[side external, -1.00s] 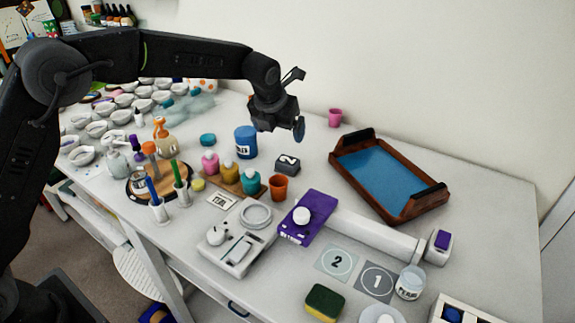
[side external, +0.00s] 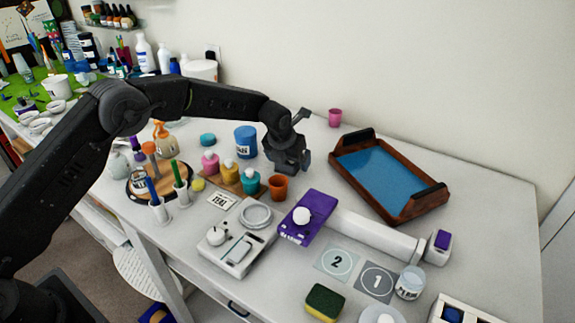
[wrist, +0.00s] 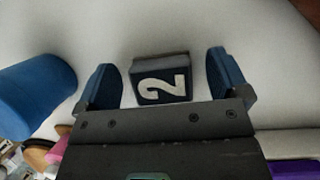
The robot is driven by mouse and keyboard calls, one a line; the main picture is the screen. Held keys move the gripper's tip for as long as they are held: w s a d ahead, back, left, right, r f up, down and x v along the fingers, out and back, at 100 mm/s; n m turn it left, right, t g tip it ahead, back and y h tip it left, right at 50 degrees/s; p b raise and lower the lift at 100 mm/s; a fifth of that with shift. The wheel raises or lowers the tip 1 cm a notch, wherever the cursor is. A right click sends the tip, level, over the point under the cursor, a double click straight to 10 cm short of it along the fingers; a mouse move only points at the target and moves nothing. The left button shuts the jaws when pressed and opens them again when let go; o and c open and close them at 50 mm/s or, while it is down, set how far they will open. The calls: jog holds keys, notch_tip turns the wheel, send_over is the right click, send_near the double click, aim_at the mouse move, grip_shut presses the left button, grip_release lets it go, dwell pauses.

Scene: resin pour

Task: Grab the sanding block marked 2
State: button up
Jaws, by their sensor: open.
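The sanding block marked 2 (wrist: 161,78) is a small dark block with a grey top edge and a white 2 on its face. In the wrist view it lies between the two blue fingers of my gripper (wrist: 165,80). The fingers are open, with a gap on each side of the block. In the side view my gripper (side external: 291,166) is low over the white table and hides the block.
A blue cup-like container (side external: 245,142) stands close to the left of my gripper; it also shows in the wrist view (wrist: 35,95). An orange cup (side external: 278,187) and several small bottles stand in front. A wooden tray (side external: 405,212) with a blue bottom lies to the right.

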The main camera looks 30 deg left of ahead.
jog(key=shift+f, duration=0.15)
jog(key=c, duration=1)
